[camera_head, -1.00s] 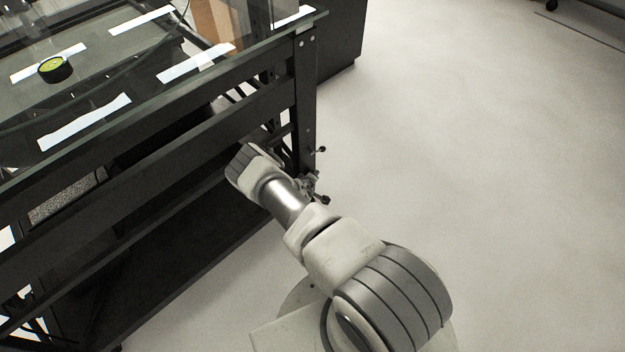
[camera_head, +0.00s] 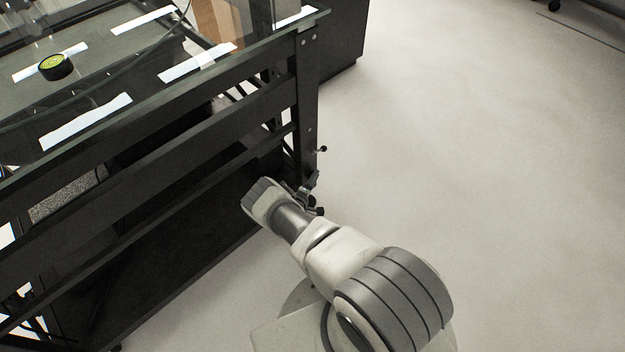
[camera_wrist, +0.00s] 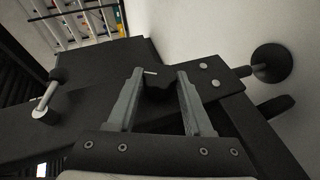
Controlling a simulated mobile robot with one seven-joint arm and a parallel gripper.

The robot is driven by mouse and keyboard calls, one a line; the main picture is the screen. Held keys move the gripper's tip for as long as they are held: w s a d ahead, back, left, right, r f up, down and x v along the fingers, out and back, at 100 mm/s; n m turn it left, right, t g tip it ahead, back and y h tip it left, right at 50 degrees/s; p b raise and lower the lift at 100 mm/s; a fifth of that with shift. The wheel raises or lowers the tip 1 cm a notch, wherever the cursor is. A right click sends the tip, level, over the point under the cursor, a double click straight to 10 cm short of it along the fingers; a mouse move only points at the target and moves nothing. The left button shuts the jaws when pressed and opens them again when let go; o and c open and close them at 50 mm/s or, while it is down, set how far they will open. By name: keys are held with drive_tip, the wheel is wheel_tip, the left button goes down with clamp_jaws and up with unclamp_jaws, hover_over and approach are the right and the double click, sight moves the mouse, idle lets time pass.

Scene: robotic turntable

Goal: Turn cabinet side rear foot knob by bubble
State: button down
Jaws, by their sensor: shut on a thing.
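The round bubble level (camera_head: 55,67), with a black rim and yellow-green face, sits on the glass top of the black cabinet (camera_head: 200,115). My gripper (camera_head: 308,195) is low beside the cabinet's corner post, small and dark in the head view. In the wrist view my gripper (camera_wrist: 159,74) has its two grey fingers on either side of a black lobed knob (camera_wrist: 158,89), shut on it. A thin light pin shows at the knob's top. The bubble's position inside the level is too small to read.
In the wrist view, a round black pad on a short stem (camera_wrist: 271,63) and a dark lever (camera_wrist: 274,106) stand to the right. Open pale floor (camera_head: 470,170) lies right of the cabinet.

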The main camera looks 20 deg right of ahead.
drive_tip(key=shift+d, duration=0.1)
idle(0.4)
drive_tip(key=shift+c, duration=1.6)
unclamp_jaws()
drive_tip(key=shift+s, duration=0.1)
